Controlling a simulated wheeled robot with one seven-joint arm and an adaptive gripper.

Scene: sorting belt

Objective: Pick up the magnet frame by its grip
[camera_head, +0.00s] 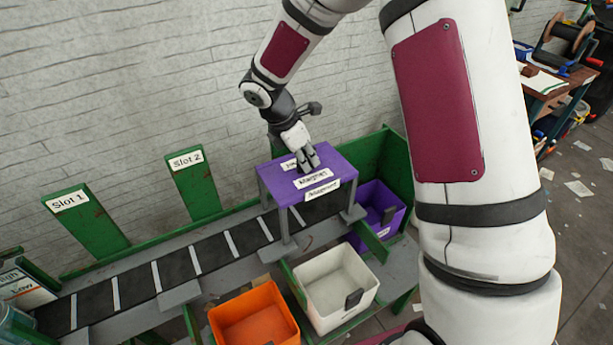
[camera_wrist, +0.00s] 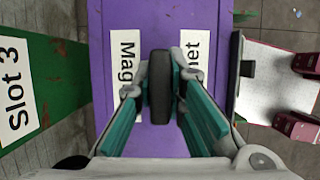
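The magnet frame (camera_head: 331,164) is a purple, table-like stand that straddles the belt on grey legs. White labels mark its top and edge; in the wrist view its purple top (camera_wrist: 206,14) carries a split "Magnet" label. Its dark, upright grip (camera_wrist: 159,88) stands in the middle of the top. My gripper (camera_head: 308,166) points down at the top of the frame. In the wrist view my gripper (camera_wrist: 162,80) has one finger on each side of the grip, with narrow gaps showing. The grip is mostly hidden by the fingers in the head view.
The dark belt (camera_head: 175,268) with white stripes runs beneath the frame. An orange bin (camera_head: 252,318), a white bin (camera_head: 338,287) and a purple bin (camera_head: 377,208) stand along it. Green slot boards (camera_head: 193,182) rise behind, near the brick wall.

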